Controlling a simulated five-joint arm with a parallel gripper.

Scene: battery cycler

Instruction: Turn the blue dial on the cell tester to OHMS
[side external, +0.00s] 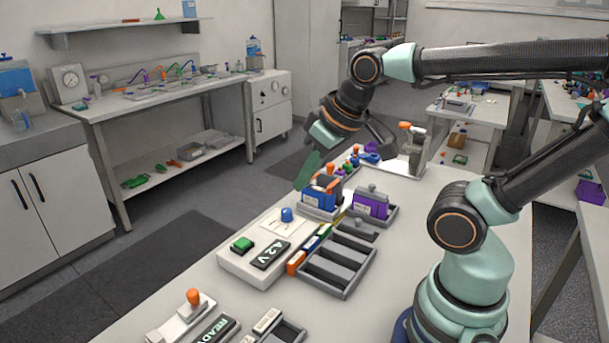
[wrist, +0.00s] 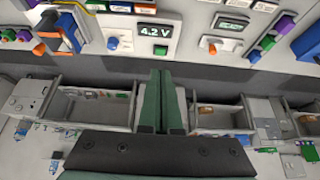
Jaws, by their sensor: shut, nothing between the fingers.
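The blue dial (side external: 287,214) stands on a pale marked plate on the white cell tester (side external: 235,266). Its pointer direction and the plate lettering are too small to read in the side view. The tester also has a green button (side external: 242,244) and a dark display (side external: 271,255) reading 4.2 V. In the wrist view the display (wrist: 151,39) is near the top, with a small dial-like part just left of it. My gripper (side external: 301,186) is above and apart from the dial, tilted, with its green fingers together and empty. The shut fingers (wrist: 161,75) also show in the wrist view.
A blue block (side external: 318,200) with orange parts and a purple block (side external: 370,204) stand close behind the tester. A grey divided tray (side external: 338,262) lies to its right. An orange knob (side external: 193,297) and a READY display (side external: 216,330) are in front. Bare tabletop lies toward my base.

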